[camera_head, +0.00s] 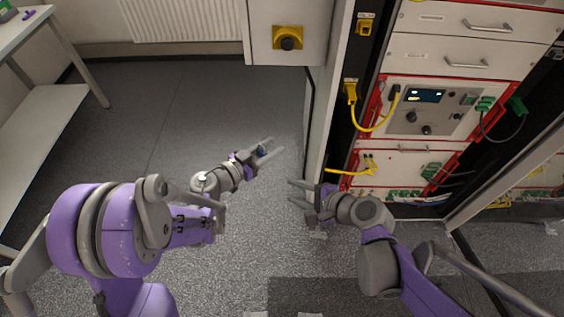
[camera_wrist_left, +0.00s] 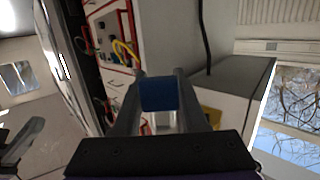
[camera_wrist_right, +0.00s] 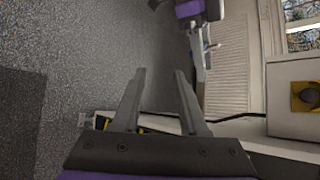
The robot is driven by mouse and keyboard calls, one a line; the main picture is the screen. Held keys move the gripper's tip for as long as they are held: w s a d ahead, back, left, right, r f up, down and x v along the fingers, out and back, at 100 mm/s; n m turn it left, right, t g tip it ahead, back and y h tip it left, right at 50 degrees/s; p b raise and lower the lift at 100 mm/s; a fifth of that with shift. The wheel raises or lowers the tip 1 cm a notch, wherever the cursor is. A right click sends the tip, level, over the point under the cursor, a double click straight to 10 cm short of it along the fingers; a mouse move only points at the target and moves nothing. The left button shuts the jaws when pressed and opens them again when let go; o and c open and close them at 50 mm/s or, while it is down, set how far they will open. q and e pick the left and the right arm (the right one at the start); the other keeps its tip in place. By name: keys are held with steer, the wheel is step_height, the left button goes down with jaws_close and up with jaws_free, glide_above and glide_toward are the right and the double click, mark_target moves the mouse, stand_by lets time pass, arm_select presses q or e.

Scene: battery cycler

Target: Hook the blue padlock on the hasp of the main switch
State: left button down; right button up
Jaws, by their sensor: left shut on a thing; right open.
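The blue padlock (camera_wrist_left: 159,93) is held between the fingers of my left gripper (camera_head: 270,147), which is shut on it in the open space below and left of the main switch. In the head view the padlock (camera_head: 262,151) is tiny. Its shackle is hard to make out. The main switch (camera_head: 288,38), a dark knob on a yellow plate, is on a grey box at the top; the hasp is too small to tell. The switch also shows at the right of the right wrist view (camera_wrist_right: 308,95). My right gripper (camera_head: 291,193) is open and empty, lower than the left.
A rack cabinet (camera_head: 455,52) with drawers, yellow and green cables stands at the right, its side edge close to my right gripper. A white table (camera_head: 22,28) is at the upper left. A radiator (camera_head: 185,18) is behind. The floor between is clear.

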steer(key=w+a+r+m+t+y, duration=0.2)
steer(key=w+a+m+t+y, duration=0.2)
steer(key=w+a+m, duration=0.8)
steer(key=shift+w+a+r+m+y, duration=0.25)
steer(key=shift+w+a+m+y, duration=0.2)
steer(key=shift+w+m, duration=0.7)
steer(key=shift+w, duration=0.1)
steer(key=shift+c, duration=0.3)
jaws_close()
arm_select(q)
steer(key=shift+w, duration=0.1)
arm_select(e)
steer(key=shift+s+a, duration=0.1)
steer(key=shift+s, duration=0.1)
arm_select(q)
steer(key=c, duration=0.7)
jaws_free()
steer(key=o, duration=0.3)
arm_select(e)
steer(key=shift+w, duration=0.15)
